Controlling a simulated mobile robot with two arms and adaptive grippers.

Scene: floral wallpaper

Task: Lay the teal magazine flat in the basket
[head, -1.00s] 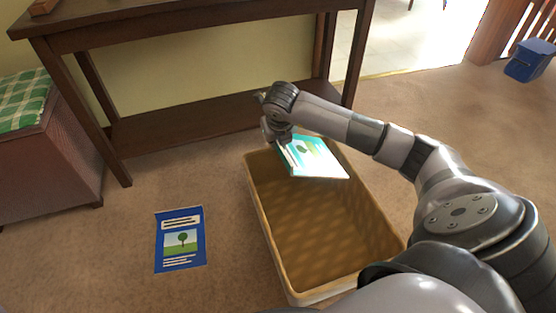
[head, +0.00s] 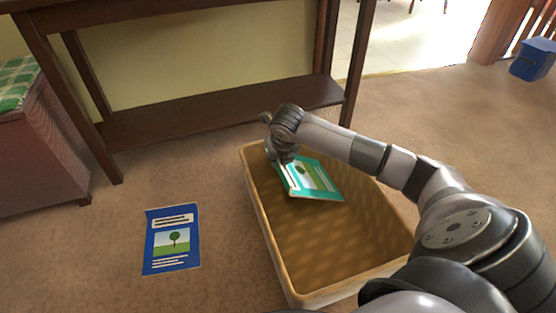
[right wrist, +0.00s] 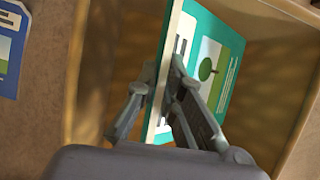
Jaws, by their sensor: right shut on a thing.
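The teal magazine (head: 318,183) has a picture of a tree on its cover. My right gripper (head: 284,160) is shut on its left edge and holds it tilted within the far end of the basket (head: 262,222). In the right wrist view my right gripper's fingers (right wrist: 165,100) pinch the edge of the teal magazine (right wrist: 222,45), with the basket's inside (right wrist: 120,50) around it. I cannot tell whether the magazine touches the basket floor. The rest of the basket looks empty. My left gripper is not in view.
A blue magazine (head: 172,240) lies flat on the carpet left of the basket. A dark wooden console table (head: 215,112) stands behind it. A chest with a green checked cloth (head: 15,85) is at the left. A blue bin (head: 531,62) stands at the far right.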

